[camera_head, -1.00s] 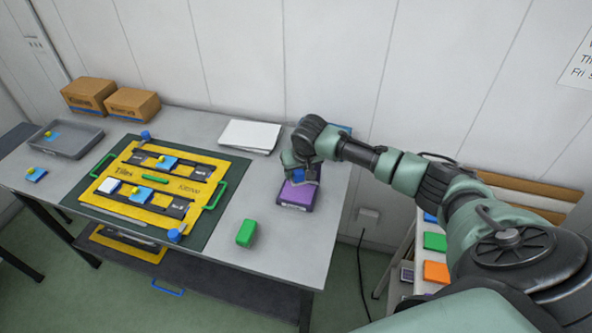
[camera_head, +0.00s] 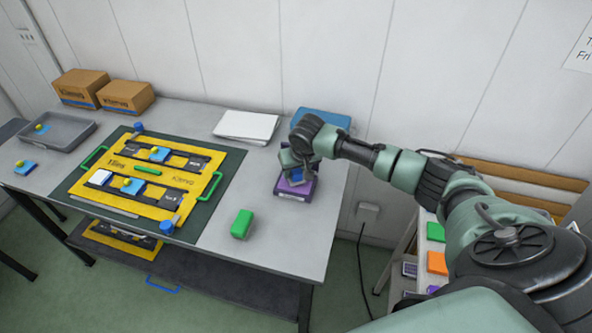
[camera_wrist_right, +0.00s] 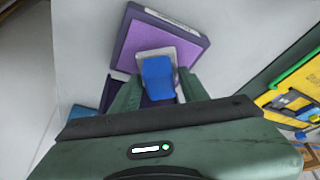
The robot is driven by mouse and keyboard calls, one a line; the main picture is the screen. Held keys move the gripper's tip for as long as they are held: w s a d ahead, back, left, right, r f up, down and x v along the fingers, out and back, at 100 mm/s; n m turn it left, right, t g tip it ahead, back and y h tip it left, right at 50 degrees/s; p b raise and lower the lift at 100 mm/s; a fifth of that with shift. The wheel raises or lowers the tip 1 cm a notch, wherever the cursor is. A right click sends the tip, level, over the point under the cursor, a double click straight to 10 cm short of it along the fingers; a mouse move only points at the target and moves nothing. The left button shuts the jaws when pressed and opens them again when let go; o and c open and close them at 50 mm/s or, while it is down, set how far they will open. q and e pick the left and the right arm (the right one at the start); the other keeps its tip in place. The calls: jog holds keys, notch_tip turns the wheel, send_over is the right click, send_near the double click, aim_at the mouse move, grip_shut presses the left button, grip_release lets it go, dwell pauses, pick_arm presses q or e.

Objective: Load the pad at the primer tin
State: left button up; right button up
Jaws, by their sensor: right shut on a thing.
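The primer tin appears to be the flat purple tin (camera_head: 295,190) at the right end of the table; its lilac top (camera_wrist_right: 160,47) faces up in the right wrist view. My right gripper (camera_head: 296,172) is over the tin, shut on a blue-handled pad (camera_wrist_right: 158,78) with a pale grey plate under the handle. The gripper hides part of the tin in the head view. My left gripper is not in view.
A green block (camera_head: 242,224) stands near the front edge. A yellow jig frame (camera_head: 118,164) lies on a dark green mat to the left. White sheets (camera_head: 246,126) and a blue box (camera_head: 322,117) are behind. Free table lies between mat and tin.

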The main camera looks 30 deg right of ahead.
jog(key=shift+s+f, duration=0.1)
jog(key=shift+f, duration=0.55)
dwell(1.0)
notch_tip(320, 180, up, 7)
jog(key=p, duration=0.7)
jog(key=shift+r, duration=0.15)
dwell(0.4)
dwell(0.4)
